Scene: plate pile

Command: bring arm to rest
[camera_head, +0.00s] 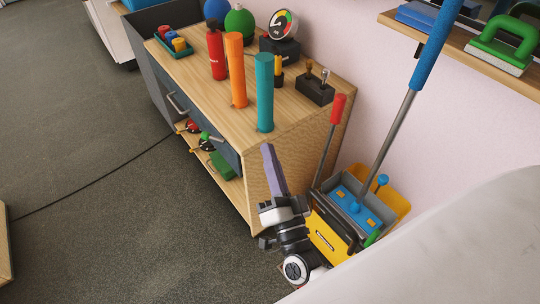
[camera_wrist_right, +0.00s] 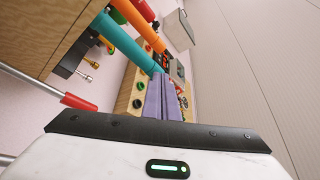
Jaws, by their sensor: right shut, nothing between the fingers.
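My right gripper (camera_head: 267,150) shows in the head view with its purple fingers together, pointing up beside the end panel of the wooden cabinet (camera_head: 296,156). Its wrist and arm links are below it, left of the yellow cleaning cart. In the right wrist view the purple fingers of the gripper (camera_wrist_right: 161,82) lie side by side with nothing between them. It is shut and empty. My left gripper shows in neither view.
The yellow cart (camera_head: 325,236) holds a red-handled pole (camera_head: 336,110) and a blue-handled pole (camera_head: 430,50) close to my right. On the cabinet stand a teal cylinder (camera_head: 265,92), an orange cylinder (camera_head: 236,70) and a red extinguisher (camera_head: 215,50). The grey floor (camera_head: 100,215) at left is mostly clear.

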